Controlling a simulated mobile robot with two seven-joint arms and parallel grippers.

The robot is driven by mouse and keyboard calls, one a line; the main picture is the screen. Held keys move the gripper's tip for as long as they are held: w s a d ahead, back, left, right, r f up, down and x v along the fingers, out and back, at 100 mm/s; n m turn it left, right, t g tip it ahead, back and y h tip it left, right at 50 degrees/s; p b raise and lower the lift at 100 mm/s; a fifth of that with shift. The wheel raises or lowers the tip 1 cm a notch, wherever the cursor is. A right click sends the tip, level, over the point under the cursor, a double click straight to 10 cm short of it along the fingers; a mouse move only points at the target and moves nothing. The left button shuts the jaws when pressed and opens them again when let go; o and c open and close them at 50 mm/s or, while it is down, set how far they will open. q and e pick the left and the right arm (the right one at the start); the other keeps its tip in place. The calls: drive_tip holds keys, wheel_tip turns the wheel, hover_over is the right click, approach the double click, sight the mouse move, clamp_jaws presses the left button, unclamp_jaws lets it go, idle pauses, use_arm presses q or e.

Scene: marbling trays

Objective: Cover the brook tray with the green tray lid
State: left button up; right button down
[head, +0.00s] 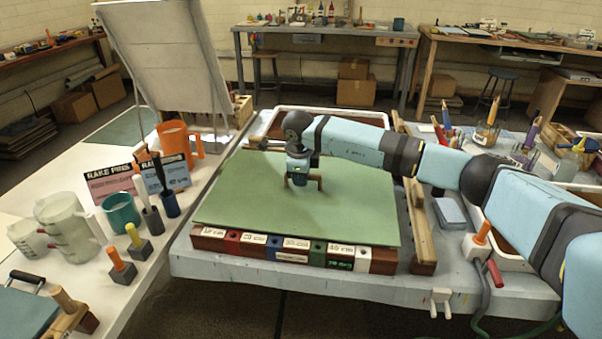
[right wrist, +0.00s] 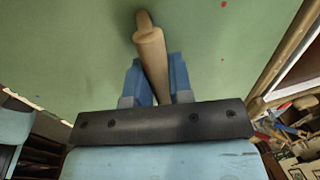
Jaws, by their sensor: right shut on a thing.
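The green tray lid (head: 350,215) is a wide flat sheet, roughly level, over the middle of the light table in the head view. It also fills much of the right wrist view (right wrist: 80,60). My right gripper (head: 302,183) is shut on its wooden handle (right wrist: 150,45), near the middle of the lid; its fingers show in the right wrist view (right wrist: 155,82). I cannot tell whether the lid rests on something or hangs just above it. No tray marked as the brook tray can be made out; whatever lies under the lid is hidden. My left gripper is not in view.
A row of coloured, labelled blocks (head: 290,250) runs along the lid's front edge. A white-rimmed tray (head: 345,112) lies behind and another (head: 515,262) at right. A wooden rail (head: 419,225) stands close to the lid's right. Jugs and an orange pitcher (head: 176,142) stand left.

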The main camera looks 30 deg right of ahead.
drive_tip(key=shift+f, duration=0.1)
drive_tip(key=c, duration=0.9)
unclamp_jaws()
drive_tip(key=shift+c, duration=0.2)
